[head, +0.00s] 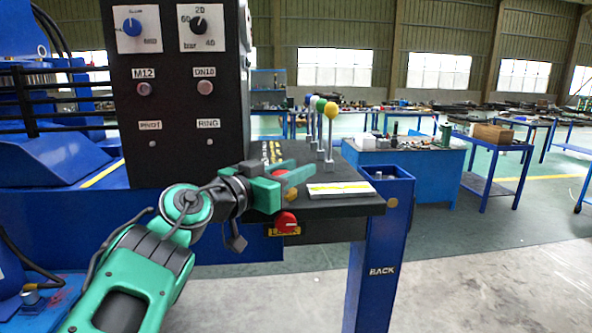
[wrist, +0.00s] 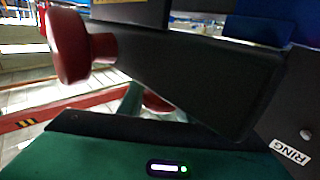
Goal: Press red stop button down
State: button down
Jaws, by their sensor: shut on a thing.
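The red stop button (head: 286,221) is a round red knob on a yellow plate at the front edge of the dark console desk (head: 340,206). In the wrist view a red mushroom-shaped knob (wrist: 70,45) sits large at the upper left, by the end of a dark block. My gripper (head: 302,174) is over the desk's front part, above the red button and apart from it in the head view. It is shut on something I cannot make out. A smaller red shape (wrist: 155,102) shows beside a green finger in the wrist view, partly hidden.
Upright levers with coloured balls (head: 331,110) stand behind my gripper. A pale yellow-striped plate (head: 341,189) lies on the desk to its right. The black panel (head: 178,110) with dials rises at the left.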

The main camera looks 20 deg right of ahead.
jog(key=shift+s+f, duration=0.1)
jog(key=shift+f, duration=0.75)
jog(key=c, duration=1.3)
grip_release()
jog(key=shift+c, duration=0.2)
jog(key=shift+a+r, duration=0.1)
